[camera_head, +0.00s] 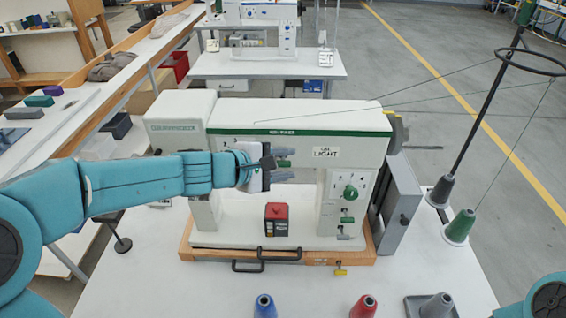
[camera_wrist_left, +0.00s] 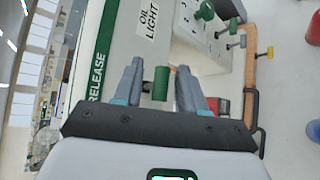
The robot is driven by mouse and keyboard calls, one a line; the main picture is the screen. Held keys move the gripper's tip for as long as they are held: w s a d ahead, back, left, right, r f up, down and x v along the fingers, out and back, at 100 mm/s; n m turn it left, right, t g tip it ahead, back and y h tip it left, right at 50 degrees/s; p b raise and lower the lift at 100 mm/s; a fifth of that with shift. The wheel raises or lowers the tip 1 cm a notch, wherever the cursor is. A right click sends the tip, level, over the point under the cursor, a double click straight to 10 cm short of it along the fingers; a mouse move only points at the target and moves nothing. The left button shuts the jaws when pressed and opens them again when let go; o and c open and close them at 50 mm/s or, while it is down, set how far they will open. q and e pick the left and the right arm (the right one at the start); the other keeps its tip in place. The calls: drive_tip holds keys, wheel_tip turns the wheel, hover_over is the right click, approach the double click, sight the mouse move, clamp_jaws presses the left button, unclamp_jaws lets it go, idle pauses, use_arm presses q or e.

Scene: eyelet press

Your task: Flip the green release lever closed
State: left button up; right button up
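The green release lever (camera_wrist_left: 160,84) shows end-on as a short green cylinder in the left wrist view, beside the green "RELEASE" strip (camera_wrist_left: 98,68). My left gripper (camera_wrist_left: 159,70) has one finger on each side of it, with visible gaps, so it is open around the lever and not gripping it. In the head view my left gripper (camera_head: 284,164) is at the front of the white press (camera_head: 300,117), under its upper arm. The lever is hard to make out there between the fingers. My right gripper is not in view.
The press has another green knob (camera_head: 350,192) on its right column. A red-topped black box (camera_head: 277,219) sits on its bed. Blue (camera_head: 265,306), red (camera_head: 363,307) and grey (camera_head: 438,306) cones stand in front. A thread stand (camera_head: 466,140) is at the right.

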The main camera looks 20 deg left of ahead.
use_arm(q)
drive_tip(key=v, duration=1.6)
drive_tip(key=shift+s, duration=0.2)
